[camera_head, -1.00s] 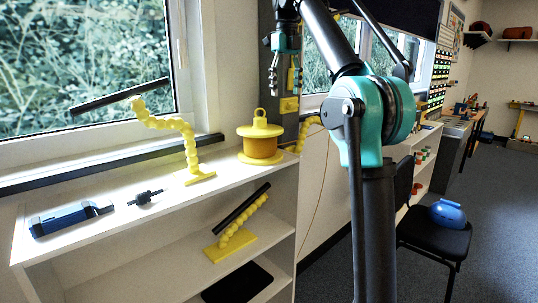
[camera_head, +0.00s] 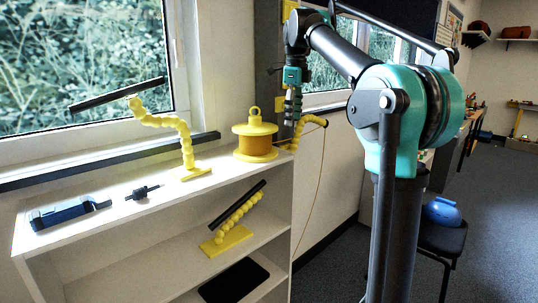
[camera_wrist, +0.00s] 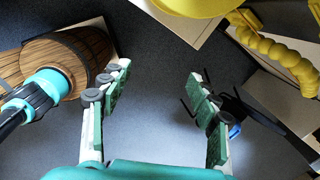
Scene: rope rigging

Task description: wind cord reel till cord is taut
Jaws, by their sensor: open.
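The cord reel (camera_head: 255,145), a yellow spool with an orange-brown middle and a ring on its top, stands upright on the white shelf top. A thin cord (camera_head: 318,180) hangs beside the shelf below a yellow beaded arm (camera_head: 312,121), with a slight curve. My gripper (camera_head: 291,110) is just right of the reel and apart from it. In the wrist view my gripper (camera_wrist: 158,78) is open and empty. A yellow round edge, likely the reel (camera_wrist: 195,6), shows at the top, with the beaded arm (camera_wrist: 285,57) at the right.
Another beaded stand (camera_head: 187,145), a blue tool (camera_head: 68,213) and a small dark part (camera_head: 143,192) are on the shelf top. A lower level holds a third stand (camera_head: 230,232) and a black tablet (camera_head: 233,281). A wooden barrel (camera_wrist: 90,45) shows in the wrist view. A chair stands at right.

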